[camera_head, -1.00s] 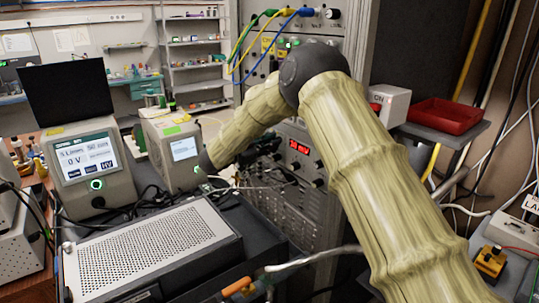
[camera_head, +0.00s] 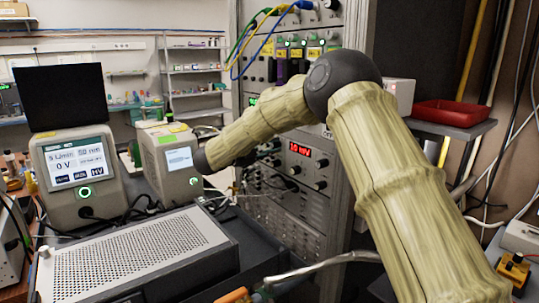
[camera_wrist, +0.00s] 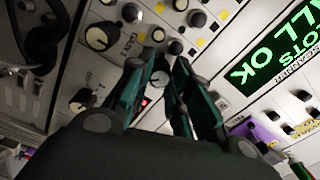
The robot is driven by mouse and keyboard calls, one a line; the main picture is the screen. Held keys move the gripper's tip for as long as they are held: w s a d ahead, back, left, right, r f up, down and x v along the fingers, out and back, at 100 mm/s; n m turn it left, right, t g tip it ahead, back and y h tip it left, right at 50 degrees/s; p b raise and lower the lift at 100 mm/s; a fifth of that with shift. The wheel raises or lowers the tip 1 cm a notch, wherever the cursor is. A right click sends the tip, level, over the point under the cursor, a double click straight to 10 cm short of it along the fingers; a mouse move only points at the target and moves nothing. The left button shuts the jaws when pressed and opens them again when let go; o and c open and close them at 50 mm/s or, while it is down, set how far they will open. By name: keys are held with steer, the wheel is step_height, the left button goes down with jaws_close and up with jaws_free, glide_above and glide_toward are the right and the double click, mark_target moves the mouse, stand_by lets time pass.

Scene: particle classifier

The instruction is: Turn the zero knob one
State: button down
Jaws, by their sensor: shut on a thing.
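In the wrist view my gripper (camera_wrist: 160,66) reaches the grey instrument panel (camera_wrist: 60,78), with its two dark green fingers closed on a small round knob (camera_wrist: 158,81). The knob shows as a pale disc between the fingers. I cannot read a label on it, so I cannot confirm that it is the zero knob. In the head view the fingers are hidden. There my arm (camera_head: 262,118) bends down towards the rack (camera_head: 285,208). A red display (camera_head: 299,151) on the rack appears to read 10 mV.
In the wrist view a large black-and-white knob (camera_wrist: 98,37) and a grey-black knob (camera_wrist: 82,100) sit nearby, and a green screen (camera_wrist: 280,50) reads "ALL OK". In the head view a perforated metal box (camera_head: 135,258) and two screened units (camera_head: 78,168) stand left of the rack.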

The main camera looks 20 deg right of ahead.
stand_by(0.3)
steer(key=c, duration=1.3)
jaws_free()
steer(key=shift+s+a, duration=0.1)
steer(key=shift+s, duration=0.05)
steer(key=v, duration=1.2)
